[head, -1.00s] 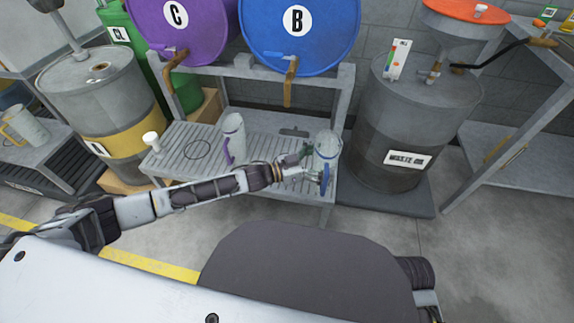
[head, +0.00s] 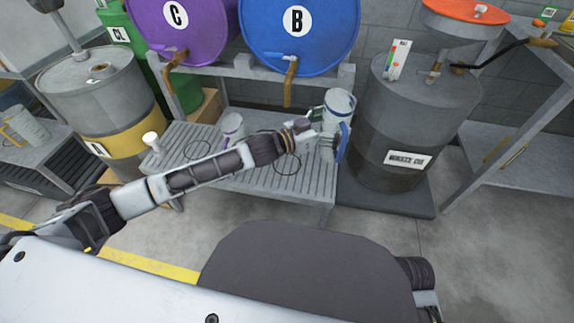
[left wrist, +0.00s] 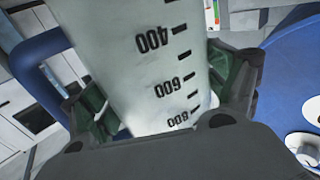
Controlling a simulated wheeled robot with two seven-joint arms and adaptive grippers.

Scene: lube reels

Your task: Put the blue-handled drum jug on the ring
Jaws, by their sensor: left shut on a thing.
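The blue-handled drum jug (head: 339,104) is clear with a blue handle (head: 344,142). My left gripper (head: 325,143) is shut on it, above the right end of the slatted bench. In the left wrist view, the jug's scaled wall (left wrist: 150,70) lies between the fingers and its blue handle (left wrist: 38,50) is at the left. One dark ring (head: 197,149) is marked on the bench top at the left. A second ring (head: 288,166) is partly hidden by my left arm. My right gripper is not in view.
A purple-handled jug (head: 232,125) stands on the bench between the rings, partly behind my arm. Purple drum C (head: 187,35) and blue drum B (head: 299,45) with taps lie above the bench. A grey waste oil drum (head: 418,110) stands close at the right.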

